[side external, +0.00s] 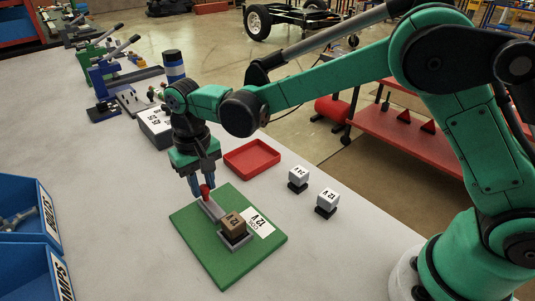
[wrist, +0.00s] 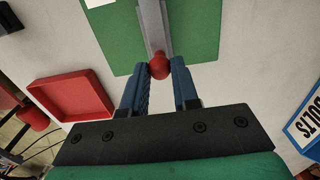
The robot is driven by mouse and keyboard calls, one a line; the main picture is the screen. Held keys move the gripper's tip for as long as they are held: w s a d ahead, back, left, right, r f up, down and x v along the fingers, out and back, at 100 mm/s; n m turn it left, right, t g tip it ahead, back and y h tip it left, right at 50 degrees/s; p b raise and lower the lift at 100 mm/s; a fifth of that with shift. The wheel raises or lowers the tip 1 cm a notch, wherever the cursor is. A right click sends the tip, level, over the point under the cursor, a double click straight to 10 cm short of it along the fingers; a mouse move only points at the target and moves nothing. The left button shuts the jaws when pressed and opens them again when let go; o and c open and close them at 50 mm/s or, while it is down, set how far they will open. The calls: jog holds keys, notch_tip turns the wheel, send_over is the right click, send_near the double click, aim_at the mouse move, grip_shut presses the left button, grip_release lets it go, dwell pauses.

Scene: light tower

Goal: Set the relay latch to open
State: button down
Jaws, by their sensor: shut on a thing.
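The relay latch is a grey lever (side external: 211,209) with a red knob (side external: 206,191), mounted on a green board (side external: 250,268). My gripper (side external: 206,188) points down over the board's far left part, with its blue fingers shut on the red knob. In the wrist view the knob (wrist: 159,66) sits between the two fingertips, and the grey lever (wrist: 153,25) runs away from it. A brown block marked 12 V (side external: 233,222) sits in a grey socket (side external: 236,241) on the board, near the lever's other end. A white label (side external: 259,223) lies beside it.
An empty red tray (side external: 252,158) lies behind the board. Two white cubes on black bases, one marked 24 V (side external: 298,176) and one marked 12 V (side external: 328,200), stand to the right. Blue bins (side external: 22,225) stand at the left edge. A striped tower (side external: 174,66) stands farther back.

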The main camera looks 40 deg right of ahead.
aim_at(203, 185)
jog(key=c, duration=0.7)
grip_release()
jog(key=shift+o, duration=0.2)
jog(key=shift+r, duration=2.8)
jog(key=shift+d+r, duration=0.15)
jog(key=shift+d, duration=0.1)
jog(key=s+d+r+t, duration=0.2)
jog(key=s+d+t, duration=0.5)
jog(key=s+d, duration=0.5)
jog(key=d, duration=0.3)
jog(key=shift+d+r, duration=0.25)
